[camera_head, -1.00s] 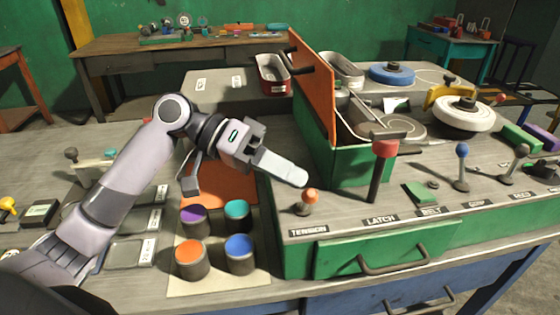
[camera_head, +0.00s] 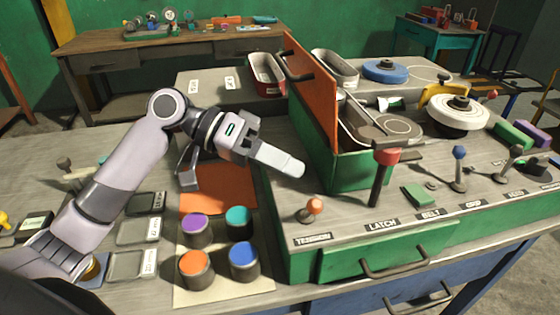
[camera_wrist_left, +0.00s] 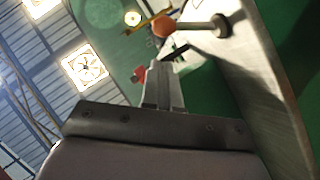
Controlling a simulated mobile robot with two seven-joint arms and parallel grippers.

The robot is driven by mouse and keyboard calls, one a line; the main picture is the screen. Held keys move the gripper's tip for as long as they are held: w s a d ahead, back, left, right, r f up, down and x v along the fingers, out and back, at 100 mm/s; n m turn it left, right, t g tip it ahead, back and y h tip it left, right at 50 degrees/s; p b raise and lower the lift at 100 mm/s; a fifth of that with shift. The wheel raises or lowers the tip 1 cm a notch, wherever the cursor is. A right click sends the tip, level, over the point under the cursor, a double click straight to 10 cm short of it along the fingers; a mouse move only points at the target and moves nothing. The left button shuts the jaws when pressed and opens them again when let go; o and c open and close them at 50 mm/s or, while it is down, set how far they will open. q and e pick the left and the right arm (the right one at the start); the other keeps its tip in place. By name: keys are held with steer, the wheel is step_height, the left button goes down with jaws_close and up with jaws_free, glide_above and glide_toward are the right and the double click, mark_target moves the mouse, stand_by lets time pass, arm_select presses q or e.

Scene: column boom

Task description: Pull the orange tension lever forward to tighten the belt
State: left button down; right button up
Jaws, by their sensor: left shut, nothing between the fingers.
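The tension lever (camera_head: 314,204) has a round orange knob on a short stem, above the TENSION label at the front left of the console. Its stem leans slightly to the right. My left gripper (camera_head: 300,168) is shut and empty, with its fingertips just above and behind the orange knob, apart from it in the head view. In the left wrist view the lever's orange knob (camera_wrist_left: 163,27) and grey stem show beyond the shut left fingers (camera_wrist_left: 160,72). I cannot clearly make out the belt among the pulleys. My right gripper is not in view.
An upright orange panel (camera_head: 313,95) on a green box rises behind. Several paint-like cups, one with an orange top (camera_head: 195,263), stand at the front left. A green drawer (camera_head: 385,250) is below.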

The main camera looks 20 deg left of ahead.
arm_select(q)
steer(key=w+b+v, duration=0.1)
steer(key=v, duration=0.9)
steer(key=shift+s+a+b, duration=0.3)
steer(key=shift+r, duration=0.1)
